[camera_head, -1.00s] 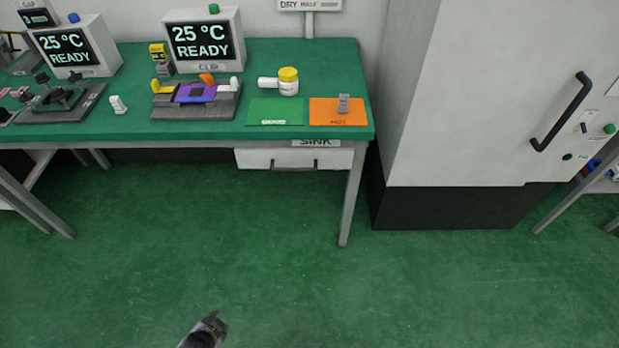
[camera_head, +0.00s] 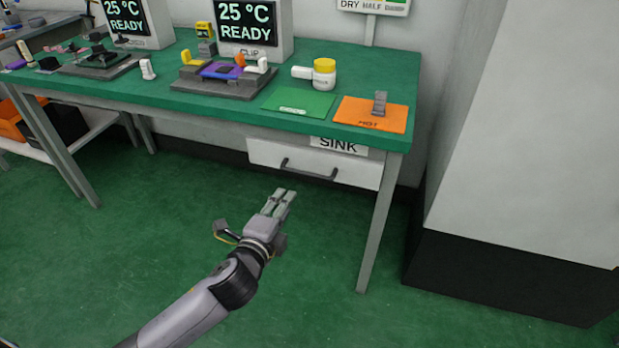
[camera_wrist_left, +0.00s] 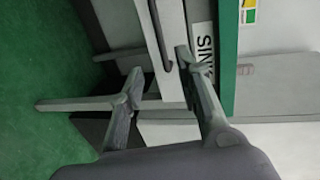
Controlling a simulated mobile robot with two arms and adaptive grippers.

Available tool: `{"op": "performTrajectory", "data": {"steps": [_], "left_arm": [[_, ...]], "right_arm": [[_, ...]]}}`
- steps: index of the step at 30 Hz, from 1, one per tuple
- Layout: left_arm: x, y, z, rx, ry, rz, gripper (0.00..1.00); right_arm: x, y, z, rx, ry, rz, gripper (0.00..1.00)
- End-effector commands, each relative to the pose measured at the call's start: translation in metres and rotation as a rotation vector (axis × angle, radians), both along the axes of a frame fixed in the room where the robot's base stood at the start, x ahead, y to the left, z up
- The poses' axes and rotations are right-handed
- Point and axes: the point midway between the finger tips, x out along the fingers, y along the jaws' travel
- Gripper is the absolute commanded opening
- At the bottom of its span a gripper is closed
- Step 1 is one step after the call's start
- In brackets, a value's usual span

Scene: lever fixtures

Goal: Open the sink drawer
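The sink drawer (camera_head: 348,172) is a white box front under the green table, below a SINK label (camera_head: 338,146). It looks closed. Its dark bar handle (camera_head: 308,170) runs across the front. My left gripper (camera_head: 284,193) is in front of and below the handle in the head view, fingers apart and empty. In the left wrist view, the handle (camera_wrist_left: 158,30) appears sideways, its lower end between the two open fingertips (camera_wrist_left: 160,63); the fingers seem apart from it. The SINK label (camera_wrist_left: 203,52) shows beside the right finger. My right gripper is in neither view.
The table (camera_head: 235,113) carries a clip fixture (camera_head: 222,78), a green pad (camera_head: 298,103), an orange HOT pad (camera_head: 365,118) and a yellow-lidded jar (camera_head: 324,73). A table leg (camera_head: 376,230) stands right of the drawer. A white cabinet (camera_head: 520,170) is farther right. The floor in front is clear.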

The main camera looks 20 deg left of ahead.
Motion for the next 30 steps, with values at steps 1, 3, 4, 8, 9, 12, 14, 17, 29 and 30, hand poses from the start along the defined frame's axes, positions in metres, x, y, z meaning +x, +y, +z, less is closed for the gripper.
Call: {"op": "performTrajectory", "data": {"steps": [1,3,4,8,9,12,14,17,29,30], "left_arm": [[0.010,0.000,-0.001,0.000,-0.004,0.001,0.31],[0.025,0.000,-0.005,-0.002,-0.003,0.002,0.31],[0.031,-0.001,-0.006,-0.002,-0.003,0.002,0.31],[0.059,-0.002,-0.013,-0.003,-0.003,0.002,0.31],[0.068,-0.002,-0.014,-0.003,-0.002,0.002,0.31],[0.089,-0.003,-0.020,-0.003,-0.001,0.002,0.31],[0.102,-0.004,-0.022,-0.003,-0.001,0.002,0.31],[0.120,-0.004,-0.026,-0.004,0.000,0.002,0.31],[0.153,-0.006,-0.032,-0.004,0.001,0.000,0.31],[0.153,-0.006,-0.032,-0.004,0.001,0.000,0.31]], "right_arm": [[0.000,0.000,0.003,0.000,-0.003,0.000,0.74],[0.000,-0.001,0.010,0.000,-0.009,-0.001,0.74],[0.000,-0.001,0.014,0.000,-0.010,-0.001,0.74],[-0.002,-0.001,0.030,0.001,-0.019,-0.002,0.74],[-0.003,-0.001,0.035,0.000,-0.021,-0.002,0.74],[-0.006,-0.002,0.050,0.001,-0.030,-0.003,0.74],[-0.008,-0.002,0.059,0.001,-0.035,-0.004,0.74],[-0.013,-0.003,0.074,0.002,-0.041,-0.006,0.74],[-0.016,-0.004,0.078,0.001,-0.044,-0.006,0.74],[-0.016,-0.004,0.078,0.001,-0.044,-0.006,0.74]]}}
